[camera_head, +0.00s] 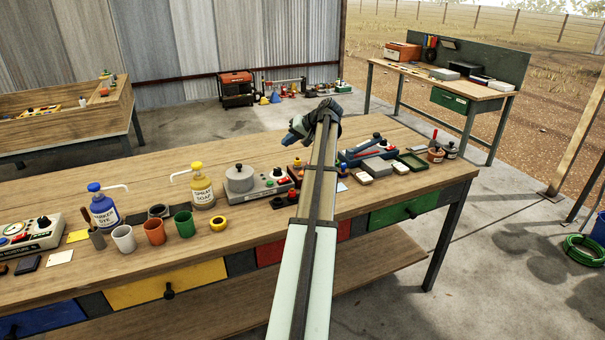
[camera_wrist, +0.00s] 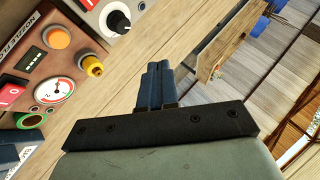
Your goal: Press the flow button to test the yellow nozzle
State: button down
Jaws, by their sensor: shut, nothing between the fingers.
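In the wrist view, a brown station panel (camera_wrist: 30,65) lies at the left. It bears an orange round button (camera_wrist: 58,38), a yellow nozzle (camera_wrist: 91,66) on its near side, a round gauge (camera_wrist: 52,90), a red switch (camera_wrist: 12,95) and a green ring (camera_wrist: 22,120).
A pale device with a black knob (camera_wrist: 117,18) adjoins the panel. On the bench (camera_head: 150,175) stand bottles (camera_head: 202,190), cups (camera_head: 184,222), a grey pot device (camera_head: 240,178) and a blue tool (camera_head: 365,150). Bare wood lies beneath my fingers in the wrist view.

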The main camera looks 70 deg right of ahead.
jog(key=shift+n+g+h, duration=0.3)
jog(key=shift+n+g, duration=0.1)
jog(key=shift+n, duration=0.4)
jog(key=s, duration=0.1)
jog(key=s+d, duration=0.1)
jog(key=s, duration=0.1)
jog(key=s+d, duration=0.1)
jog(key=s, duration=0.1)
jog(key=shift+s+d+f, duration=0.2)
jog(key=shift+f, duration=4.4)
jog(key=shift+f, duration=0.2)
jog(key=shift+f, duration=0.25)
jog(key=shift+f, duration=0.4)
jog(key=shift+r, duration=0.85)
